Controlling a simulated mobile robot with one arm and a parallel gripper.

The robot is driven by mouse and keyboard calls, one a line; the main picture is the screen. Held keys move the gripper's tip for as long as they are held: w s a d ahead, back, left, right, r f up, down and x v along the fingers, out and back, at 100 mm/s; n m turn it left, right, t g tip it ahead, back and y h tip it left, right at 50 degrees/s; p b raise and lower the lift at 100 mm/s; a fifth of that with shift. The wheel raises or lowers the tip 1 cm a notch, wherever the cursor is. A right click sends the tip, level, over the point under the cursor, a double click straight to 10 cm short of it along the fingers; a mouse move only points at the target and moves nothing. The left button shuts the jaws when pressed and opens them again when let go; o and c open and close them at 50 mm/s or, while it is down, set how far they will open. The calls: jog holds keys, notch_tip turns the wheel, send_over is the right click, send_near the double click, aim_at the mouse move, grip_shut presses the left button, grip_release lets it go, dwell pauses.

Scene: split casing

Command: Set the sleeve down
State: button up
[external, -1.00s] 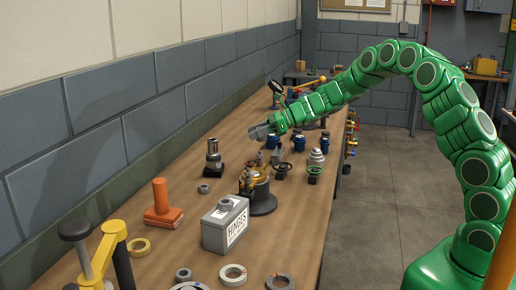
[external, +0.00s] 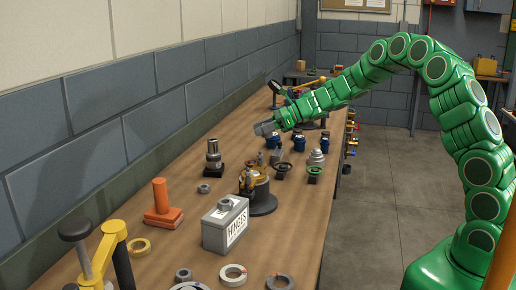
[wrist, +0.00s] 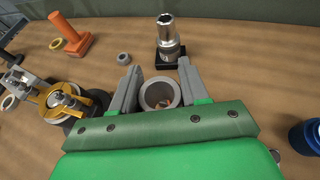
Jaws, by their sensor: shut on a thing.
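The sleeve (wrist: 146,98) is a grey, thick-walled hollow cylinder, seen from its open end in the wrist view. It sits between the two fingers of my gripper (wrist: 155,82), which is shut on it. Something orange-brown shows through its bore. In the external view my gripper (external: 265,128) is over the far part of the bench, and I cannot make out the sleeve apart from the fingers. The gap between sleeve and bench top is hard to judge.
A steel cylinder on a black base (wrist: 168,40) stands just beyond my fingers; it also shows in the external view (external: 213,155). A brass-coloured fixture (wrist: 65,100) is at left, a blue item (wrist: 306,136) at right. Bare wooden bench (wrist: 225,75) lies right of the fingers.

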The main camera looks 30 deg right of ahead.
notch_tip(320, 180, up, 4)
jog(key=shift+s+r, duration=0.15)
jog(key=shift+r, duration=0.05)
jog(key=s+a+n+g, duration=0.2)
jog(key=s+n+g, duration=0.45)
jog(key=s, duration=1.65)
jog(key=s+a+n+g, duration=0.1)
jog(key=s+n+g, duration=0.5)
jog(key=s, duration=1.8)
jog(key=m, duration=0.1)
send_over(290, 234)
jog(key=s, duration=0.1)
jog(key=shift+g+h, duration=0.25)
jog(key=shift+h, duration=0.15)
jog(key=f, duration=0.9)
jog(key=d+f, duration=0.1)
jog(key=f, duration=0.3)
jog(key=shift+s+f, duration=0.15)
jog(key=shift+s, duration=0.05)
jog(key=shift+w+a+f, duration=0.3)
jog(key=shift+w+f, duration=0.05)
jog(key=shift+f, duration=0.15)
jog(key=shift+w+a+f, duration=0.3)
jog(key=shift+f, duration=1.65)
